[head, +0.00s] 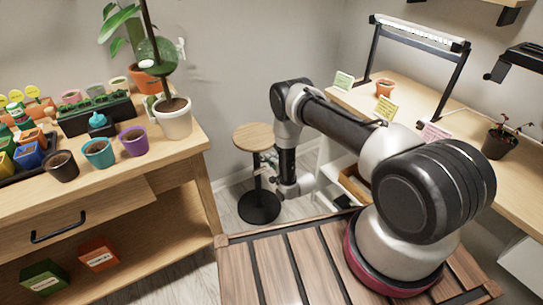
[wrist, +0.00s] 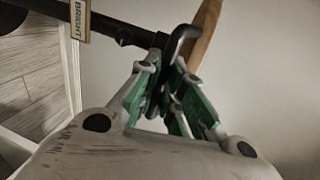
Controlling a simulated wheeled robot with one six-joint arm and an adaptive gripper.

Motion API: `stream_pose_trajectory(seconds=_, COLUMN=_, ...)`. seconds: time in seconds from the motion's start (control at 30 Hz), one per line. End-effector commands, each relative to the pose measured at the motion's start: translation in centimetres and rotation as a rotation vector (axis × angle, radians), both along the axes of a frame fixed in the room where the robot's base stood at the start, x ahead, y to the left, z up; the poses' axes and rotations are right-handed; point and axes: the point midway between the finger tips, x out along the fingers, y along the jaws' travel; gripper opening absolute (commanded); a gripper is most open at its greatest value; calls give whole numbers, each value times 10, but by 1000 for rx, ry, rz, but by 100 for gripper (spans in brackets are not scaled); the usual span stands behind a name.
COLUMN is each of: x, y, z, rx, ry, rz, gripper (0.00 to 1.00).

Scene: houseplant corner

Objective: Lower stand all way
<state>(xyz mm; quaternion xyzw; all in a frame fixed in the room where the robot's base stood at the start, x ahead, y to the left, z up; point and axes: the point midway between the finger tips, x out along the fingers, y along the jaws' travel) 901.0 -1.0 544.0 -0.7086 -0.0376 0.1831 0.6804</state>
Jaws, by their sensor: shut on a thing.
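The stand has a round wooden top (head: 254,137), a black pole (head: 257,185) and a round black base (head: 259,208). It stands on the floor in the middle of the head view. My gripper (head: 268,163) is beside the pole, below the top. In the wrist view my gripper (wrist: 165,85) has its green-padded fingers closed around a black curved lever (wrist: 184,38) at the pole. The pole (wrist: 115,30) runs off to the upper left there, with a tag reading BRIGHT (wrist: 80,18). The wooden top's edge (wrist: 206,32) is just behind the lever. The fingers hide part of the lever.
A wooden bench (head: 175,150) at the left carries several pots, including a white pot (head: 173,122) with a tall plant near the stand. A shelf table (head: 400,110) with a lamp is at the right. Floor shows around the base.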

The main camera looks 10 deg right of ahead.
Motion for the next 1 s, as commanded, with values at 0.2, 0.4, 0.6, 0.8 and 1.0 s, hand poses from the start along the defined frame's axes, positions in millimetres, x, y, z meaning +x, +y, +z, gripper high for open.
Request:
stream_pose_trajectory(seconds=0.2, x=0, y=0, z=0, rx=0, ry=0, rz=0, gripper=26)
stream_pose_trajectory(seconds=0.4, x=0, y=0, z=1, rx=0, ry=0, rz=0, gripper=32)
stream_pose_trajectory(seconds=0.6, x=-3, y=-1, z=1, rx=0, ry=0, rz=0, gripper=32)
stream_pose_trajectory(seconds=0.8, x=-32, y=-11, z=7, rx=-1, ry=3, rz=-1, gripper=32)
stream_pose_trajectory(seconds=1.0, x=-75, y=-25, z=16, rx=-1, ry=4, rz=-1, gripper=32)
